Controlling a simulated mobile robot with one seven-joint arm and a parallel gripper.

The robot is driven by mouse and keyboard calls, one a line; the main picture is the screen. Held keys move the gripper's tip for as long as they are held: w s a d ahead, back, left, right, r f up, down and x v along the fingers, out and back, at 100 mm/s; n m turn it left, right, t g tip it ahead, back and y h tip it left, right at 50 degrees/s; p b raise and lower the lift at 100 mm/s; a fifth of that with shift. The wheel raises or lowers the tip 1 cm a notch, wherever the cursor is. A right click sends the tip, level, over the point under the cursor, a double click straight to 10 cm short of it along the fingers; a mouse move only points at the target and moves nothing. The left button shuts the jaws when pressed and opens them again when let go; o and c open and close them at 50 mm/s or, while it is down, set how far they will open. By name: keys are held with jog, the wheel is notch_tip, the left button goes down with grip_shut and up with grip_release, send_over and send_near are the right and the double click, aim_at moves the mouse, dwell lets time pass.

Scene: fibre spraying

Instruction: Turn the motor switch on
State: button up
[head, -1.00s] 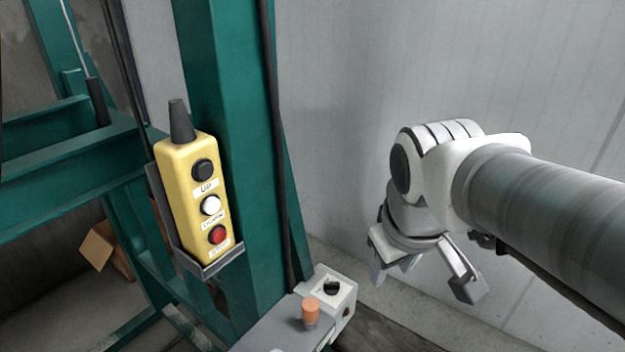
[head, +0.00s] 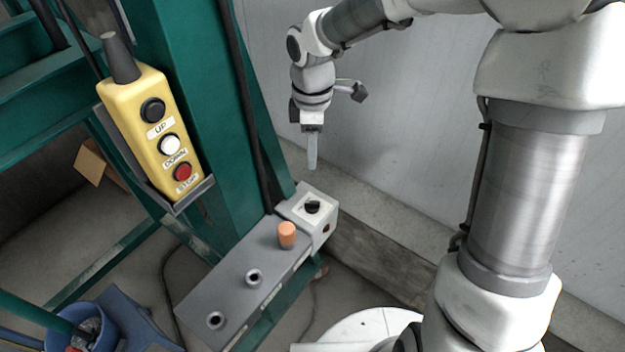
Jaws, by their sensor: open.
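A black rotary knob (head: 313,207), which looks like the motor switch, sits on a pale square plate on top of a small light grey box (head: 324,227). I cannot read which way the knob points. My gripper (head: 312,165) points down above the knob in the picture, apart from it, with the pale wall behind. It is open and empty; I see its fingers nearly edge-on, so the gap hardly shows.
A yellow pendant (head: 150,130) with UP, DOWN and STOP buttons hangs on the green post (head: 190,100). A blue bucket (head: 82,325) is at the lower left.

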aim_at(312, 202)
notch_tip(312, 202, down, 17)
jog(key=shift+f+b, duration=0.1)
jog(key=shift+b, duration=0.85)
grip_shut()
